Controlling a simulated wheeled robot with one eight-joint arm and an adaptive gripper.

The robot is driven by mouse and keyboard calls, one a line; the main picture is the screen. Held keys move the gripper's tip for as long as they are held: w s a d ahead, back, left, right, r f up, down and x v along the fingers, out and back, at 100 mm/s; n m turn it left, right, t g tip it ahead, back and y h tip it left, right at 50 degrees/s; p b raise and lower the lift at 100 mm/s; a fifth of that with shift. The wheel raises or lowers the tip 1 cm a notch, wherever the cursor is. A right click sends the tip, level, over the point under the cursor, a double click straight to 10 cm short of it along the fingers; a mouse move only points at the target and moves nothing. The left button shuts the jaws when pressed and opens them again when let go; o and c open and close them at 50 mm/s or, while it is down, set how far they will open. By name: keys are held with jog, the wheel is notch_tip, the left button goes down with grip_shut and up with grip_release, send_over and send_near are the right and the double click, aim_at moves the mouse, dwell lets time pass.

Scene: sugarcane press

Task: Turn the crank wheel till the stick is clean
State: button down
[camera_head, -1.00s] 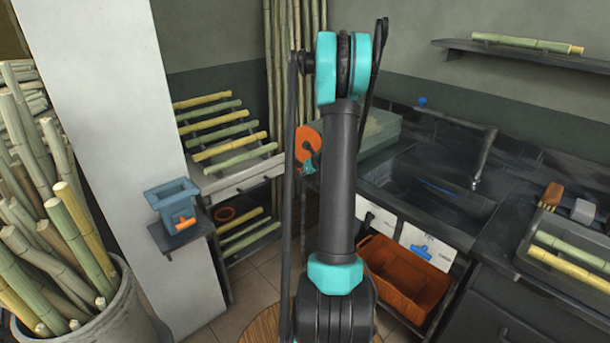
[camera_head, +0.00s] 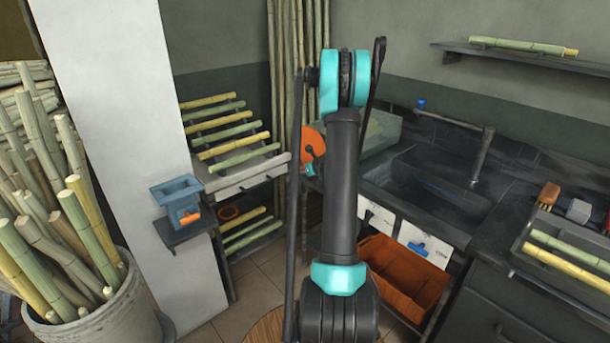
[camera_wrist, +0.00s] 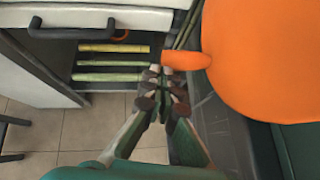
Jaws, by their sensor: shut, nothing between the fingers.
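The orange crank wheel (camera_head: 313,138) shows in the head view, partly hidden behind my arm. In the wrist view, the wheel (camera_wrist: 270,50) fills the upper right, with its orange handle (camera_wrist: 187,60) sticking out to the left. My gripper (camera_wrist: 162,73) is shut and empty, its fingertips together just below and left of the handle. I cannot tell whether they touch it. A pale green body (camera_head: 382,138), perhaps the press, stands behind the wheel. I cannot make out a stick in it.
A rack of canes (camera_head: 235,158) stands left of the wheel, above a drawer cabinet (camera_head: 250,177). A sink (camera_head: 430,195) and an orange bin (camera_head: 405,285) are at right. A blue box (camera_head: 175,192) sits on a wall shelf. A cane barrel (camera_head: 110,315) stands front left.

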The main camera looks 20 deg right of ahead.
jog(key=shift+w+a+f, duration=0.25)
jog(key=shift+w, duration=0.4)
jog(key=shift+w+a+f, duration=0.2)
jog(key=shift+w+f, duration=0.05)
jog(key=shift+w, duration=0.35)
